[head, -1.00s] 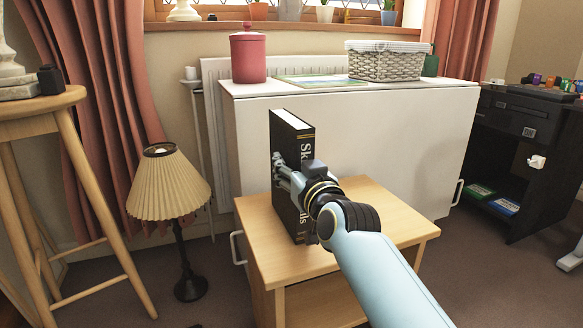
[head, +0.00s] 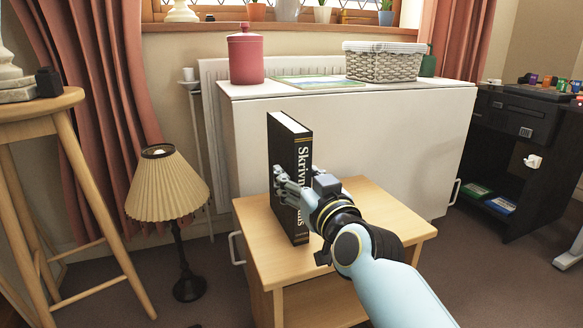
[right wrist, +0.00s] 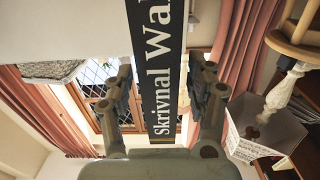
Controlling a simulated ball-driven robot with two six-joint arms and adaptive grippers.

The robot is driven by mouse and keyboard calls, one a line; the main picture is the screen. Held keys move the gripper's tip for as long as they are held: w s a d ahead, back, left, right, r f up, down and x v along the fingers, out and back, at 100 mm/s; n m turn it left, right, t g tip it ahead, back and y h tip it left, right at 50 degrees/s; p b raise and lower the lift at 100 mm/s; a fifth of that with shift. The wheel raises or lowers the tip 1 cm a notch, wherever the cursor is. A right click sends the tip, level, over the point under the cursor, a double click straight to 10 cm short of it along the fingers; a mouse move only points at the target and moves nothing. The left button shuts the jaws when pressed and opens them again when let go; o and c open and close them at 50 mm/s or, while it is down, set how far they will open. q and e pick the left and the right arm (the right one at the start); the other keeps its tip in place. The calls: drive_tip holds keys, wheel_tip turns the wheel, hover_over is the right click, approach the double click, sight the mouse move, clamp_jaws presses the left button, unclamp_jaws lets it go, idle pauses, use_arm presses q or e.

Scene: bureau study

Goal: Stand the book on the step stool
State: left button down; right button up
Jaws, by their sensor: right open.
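A tall black book (head: 290,150) with white spine lettering stands upright on the light wooden step stool (head: 385,215). My right gripper (head: 283,187) is open at the spine side of the book and hides part of the spine. In the right wrist view the book (right wrist: 158,70) shows between the two spread fingers (right wrist: 159,90), with visible gaps on both sides. My left gripper is not in view.
A white cabinet (head: 400,135) stands close behind the stool. A pleated lamp (head: 167,185) and a tall wooden stool (head: 75,135) are at the left. A black desk unit (head: 505,150) is at the right. The stool top right of the book is clear.

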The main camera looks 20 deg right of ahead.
drive_tip(key=shift+s, duration=1.15)
drive_tip(key=s+d+f+n+g+y, duration=0.1)
drive_tip(key=s+f+g, duration=0.3)
drive_tip(key=s+f, duration=0.4)
drive_tip(key=s+d+f+g, duration=0.1)
drive_tip(key=s+f+g, duration=0.35)
drive_tip(key=s, duration=0.55)
drive_tip(key=s+d+f+g, duration=0.1)
drive_tip(key=s+d+g, duration=0.1)
drive_tip(key=s, duration=0.5)
drive_tip(key=s+d+f+g+h, duration=0.1)
drive_tip(key=s+d+f+g, duration=0.1)
drive_tip(key=s, duration=0.6)
drive_tip(key=shift+s+f+g+h, duration=0.2)
drive_tip(key=shift+s+g+h, duration=0.1)
drive_tip(key=shift+g, duration=0.25)
